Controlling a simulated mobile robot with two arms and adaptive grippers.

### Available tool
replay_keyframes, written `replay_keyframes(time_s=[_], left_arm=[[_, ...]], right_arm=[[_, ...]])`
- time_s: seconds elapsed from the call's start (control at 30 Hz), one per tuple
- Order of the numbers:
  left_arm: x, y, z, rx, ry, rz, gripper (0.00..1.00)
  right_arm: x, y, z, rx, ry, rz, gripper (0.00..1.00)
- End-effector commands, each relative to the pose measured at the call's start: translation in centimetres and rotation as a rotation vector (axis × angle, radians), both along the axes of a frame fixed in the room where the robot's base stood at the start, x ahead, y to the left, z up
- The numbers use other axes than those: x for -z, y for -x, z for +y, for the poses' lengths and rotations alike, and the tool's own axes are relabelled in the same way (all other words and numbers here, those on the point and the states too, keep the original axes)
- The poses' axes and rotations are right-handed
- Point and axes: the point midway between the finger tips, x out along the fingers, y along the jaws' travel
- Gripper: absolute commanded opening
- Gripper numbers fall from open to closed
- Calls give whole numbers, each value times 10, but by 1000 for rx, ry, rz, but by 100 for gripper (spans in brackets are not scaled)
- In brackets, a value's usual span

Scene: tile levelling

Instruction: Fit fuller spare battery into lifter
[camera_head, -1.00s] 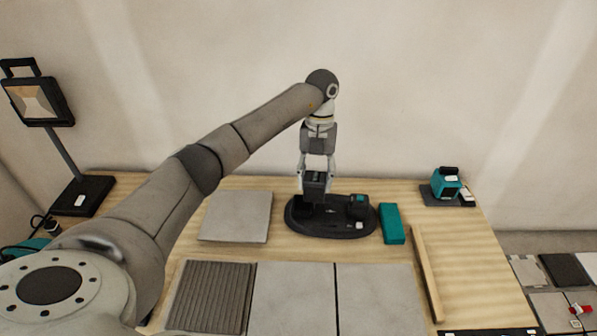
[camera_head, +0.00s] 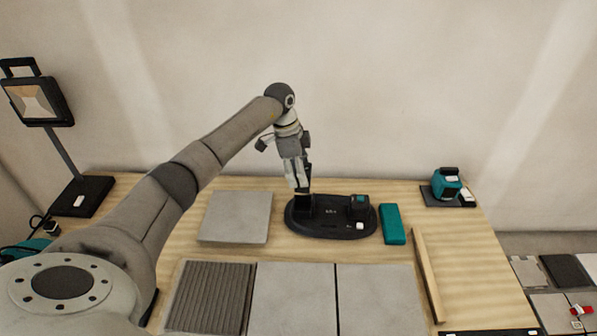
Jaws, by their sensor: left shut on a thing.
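My left gripper (camera_head: 302,188) is tilted and shut on a dark block (camera_head: 304,202), which looks like a battery. The block is at the left part of a black oval device (camera_head: 330,229), likely the lifter. I cannot tell whether it is seated there or just above; the fingers hide its top. At the device's right end stands a dark block with a teal top (camera_head: 359,208), and a small white part (camera_head: 360,226) is in front of it. My right gripper is not in view.
A teal block (camera_head: 393,224) lies right of the device. A teal unit (camera_head: 446,184) stands on a dark plate at the back right. A grey tile (camera_head: 236,217) lies to the left, more tiles (camera_head: 294,300) in front. A wooden strip (camera_head: 428,273) lies at right. A lamp (camera_head: 38,100) stands left.

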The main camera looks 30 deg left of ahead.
Motion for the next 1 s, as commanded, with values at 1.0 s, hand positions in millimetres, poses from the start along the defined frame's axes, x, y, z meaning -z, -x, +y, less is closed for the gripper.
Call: replay_keyframes(time_s=[1.0], left_arm=[[53,0,0,-2,0,0,22]], right_arm=[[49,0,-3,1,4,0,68]])
